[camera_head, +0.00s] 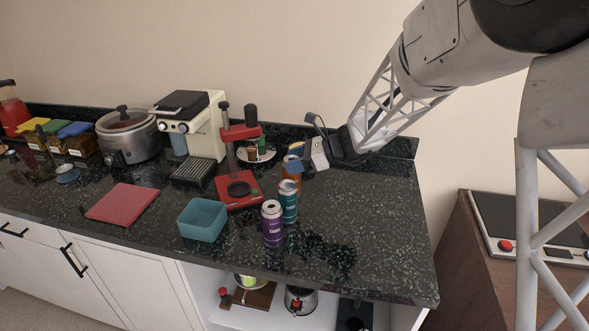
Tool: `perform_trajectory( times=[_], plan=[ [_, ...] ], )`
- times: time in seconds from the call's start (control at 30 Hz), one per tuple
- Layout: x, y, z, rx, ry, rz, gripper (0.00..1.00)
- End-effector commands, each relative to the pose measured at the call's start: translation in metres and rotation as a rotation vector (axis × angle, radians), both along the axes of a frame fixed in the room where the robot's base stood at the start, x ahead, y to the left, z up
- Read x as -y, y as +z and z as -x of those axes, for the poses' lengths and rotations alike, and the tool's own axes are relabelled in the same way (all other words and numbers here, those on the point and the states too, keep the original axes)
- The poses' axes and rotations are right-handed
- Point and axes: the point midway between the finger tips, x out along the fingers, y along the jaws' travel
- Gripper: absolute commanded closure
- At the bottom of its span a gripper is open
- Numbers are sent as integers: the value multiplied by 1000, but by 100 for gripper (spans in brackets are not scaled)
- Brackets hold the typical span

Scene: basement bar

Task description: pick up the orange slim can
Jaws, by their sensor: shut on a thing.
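The orange slim can (289,183) is upright on the dark stone counter, behind the teal can (288,201) and the purple can (272,223). My gripper (295,165) reaches in from the right and is shut on the orange can. Its fingers cover the middle of the can. I cannot tell whether the can's base touches the counter.
A red press stand (240,187) is close on the left of the cans, with a teal bin (203,220) in front. A coffee machine (195,130), slow cooker (128,138) and red board (123,203) lie further left. The counter (365,215) at right is clear.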

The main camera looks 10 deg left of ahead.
Motion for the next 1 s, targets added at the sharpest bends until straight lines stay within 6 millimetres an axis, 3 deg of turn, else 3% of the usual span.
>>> perform_trajectory(
  times=[0.6,0.8,1.0],
  plan=[
    [0,118,0,4,1,-1,78],
    [0,138,0,1,-1,0,78],
    [0,145,0,0,-1,0,78]
  ],
)
